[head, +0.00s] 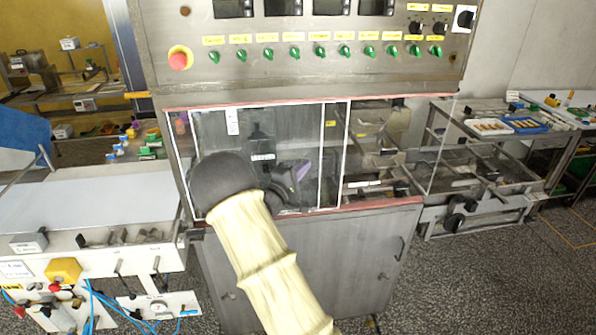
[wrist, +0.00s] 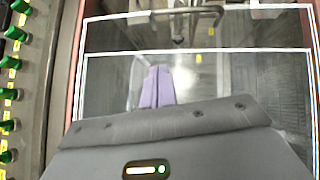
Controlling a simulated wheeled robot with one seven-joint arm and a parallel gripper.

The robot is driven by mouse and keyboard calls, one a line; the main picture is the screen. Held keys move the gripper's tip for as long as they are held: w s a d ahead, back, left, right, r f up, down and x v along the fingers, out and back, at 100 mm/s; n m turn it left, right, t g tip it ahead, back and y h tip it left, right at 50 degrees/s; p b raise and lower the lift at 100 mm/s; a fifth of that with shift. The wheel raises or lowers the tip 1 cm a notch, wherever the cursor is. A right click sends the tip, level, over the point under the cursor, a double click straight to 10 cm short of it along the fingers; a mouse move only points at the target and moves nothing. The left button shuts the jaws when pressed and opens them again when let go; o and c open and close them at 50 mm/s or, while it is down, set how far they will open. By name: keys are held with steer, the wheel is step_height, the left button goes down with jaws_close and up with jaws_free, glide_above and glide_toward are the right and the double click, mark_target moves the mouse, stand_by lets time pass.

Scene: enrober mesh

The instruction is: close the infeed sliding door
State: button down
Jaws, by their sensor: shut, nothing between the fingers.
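The cabinet front has clear sliding door panes (head: 222,135) with thin white edges, set between red rails. The panes overlap across the left and middle of the opening. Right of the last white edge, the opening (head: 372,150) shows machine parts inside. I cannot tell for certain which pane is the infeed door. My gripper (head: 303,170) is in front of the panes, left of the rightmost white edge. Its purple fingers are shut together and empty in the wrist view (wrist: 157,88). White-edged panes (wrist: 115,75) lie beyond them there; contact with the glass cannot be told. My arm hides the lower left panes.
Above the door is a control panel (head: 330,70) with green knobs and a red emergency button (head: 179,60). A white conveyor (head: 90,210) stands left. A mesh conveyor frame (head: 480,170) and a clear pane (head: 440,150) are right.

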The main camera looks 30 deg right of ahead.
mark_target(333, 149)
steer(key=p+x, duration=0.1)
steer(key=x, duration=0.4)
steer(key=shift+r+p, duration=0.15)
steer(key=shift+p, duration=0.2)
steer(key=d, duration=0.1)
steer(key=d+p, duration=0.1)
steer(key=s+d, duration=0.1)
steer(key=shift+d+r+p, duration=0.15)
steer(key=shift+r+p, duration=0.15)
steer(key=shift+p, duration=0.05)
steer(key=shift+s+d, duration=0.1)
steer(key=shift+d, duration=0.15)
steer(key=shift+f, duration=0.1)
steer(key=shift+d, duration=0.1)
